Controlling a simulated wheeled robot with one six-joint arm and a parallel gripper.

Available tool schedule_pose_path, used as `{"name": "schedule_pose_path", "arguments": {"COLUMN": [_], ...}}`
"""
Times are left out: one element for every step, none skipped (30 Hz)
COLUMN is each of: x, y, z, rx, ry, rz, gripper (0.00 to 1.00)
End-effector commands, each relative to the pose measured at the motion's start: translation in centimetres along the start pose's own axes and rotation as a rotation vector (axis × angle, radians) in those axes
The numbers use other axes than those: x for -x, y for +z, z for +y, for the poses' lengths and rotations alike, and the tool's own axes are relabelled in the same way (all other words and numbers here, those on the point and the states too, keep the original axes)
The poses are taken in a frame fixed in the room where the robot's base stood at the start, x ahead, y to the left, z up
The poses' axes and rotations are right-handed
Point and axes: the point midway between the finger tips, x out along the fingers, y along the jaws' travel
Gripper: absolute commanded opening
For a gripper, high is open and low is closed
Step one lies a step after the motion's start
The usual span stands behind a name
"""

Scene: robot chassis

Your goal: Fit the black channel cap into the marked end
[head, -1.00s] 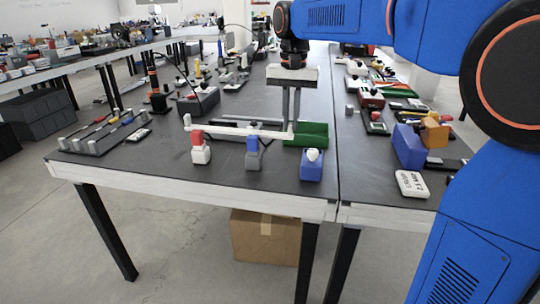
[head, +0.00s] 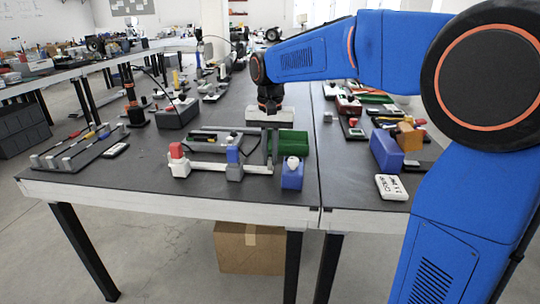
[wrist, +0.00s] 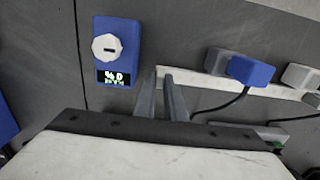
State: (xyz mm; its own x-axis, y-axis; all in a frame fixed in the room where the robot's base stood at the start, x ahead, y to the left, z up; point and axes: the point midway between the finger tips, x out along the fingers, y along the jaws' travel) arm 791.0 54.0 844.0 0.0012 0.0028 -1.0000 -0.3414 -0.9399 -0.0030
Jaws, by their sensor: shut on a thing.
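My gripper (head: 270,158) is shut on the right end of a long white bar (head: 207,168). In the wrist view my gripper's fingertips (wrist: 164,72) close on the bar's near end. The white bar (wrist: 285,92) runs away to the right there. The bar lies along two small stands, a grey one with a blue top (head: 234,158) and a white one with a red top (head: 178,160). The wrist view shows the blue top (wrist: 250,70) over the bar. I cannot make out a black channel cap or an end mark.
A blue box with a white knob (head: 292,174) stands just right of the bar's held end. A green bin (head: 293,143) and a grey tray lie behind. A rack of tools (head: 75,150) is at the left. The table's front edge is close.

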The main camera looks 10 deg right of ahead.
Motion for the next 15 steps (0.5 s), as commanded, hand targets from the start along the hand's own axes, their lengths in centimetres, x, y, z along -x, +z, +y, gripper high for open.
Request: {"name": "schedule_pose_path", "arguments": {"x": [-0.08,-0.15,-0.25,-0.25,-0.24,-0.23,-0.23,-0.23,-0.23,-0.22,-0.22,-0.22,-0.22,-0.20,-0.14], "y": [0.00,0.00,0.00,0.00,-0.01,-0.01,-0.01,0.00,0.00,-0.01,-0.01,-0.01,-0.01,-0.01,-0.01], "z": [0.00,0.00,0.00,0.00,0.00,-0.01,-0.01,0.00,0.00,0.00,0.00,0.00,0.00,0.00,0.00], "rx": [0.000,0.000,0.000,0.000,0.000,0.000,0.000,0.000,0.000,0.000,0.000,0.000,0.000,0.000,0.000], "ry": [0.000,0.000,0.000,0.000,0.000,0.000,0.000,0.000,0.000,0.000,0.000,0.000,0.000,0.000,0.000], "rz": [0.000,0.000,0.000,0.000,0.000,0.000,0.000,0.000,0.000,0.000,0.000,0.000,0.000,0.000,0.000], "gripper": [0.00,0.00,0.00,0.15,0.22,0.29,0.29,0.29,0.29,0.29,0.29,0.29,0.29,0.29,0.29]}}
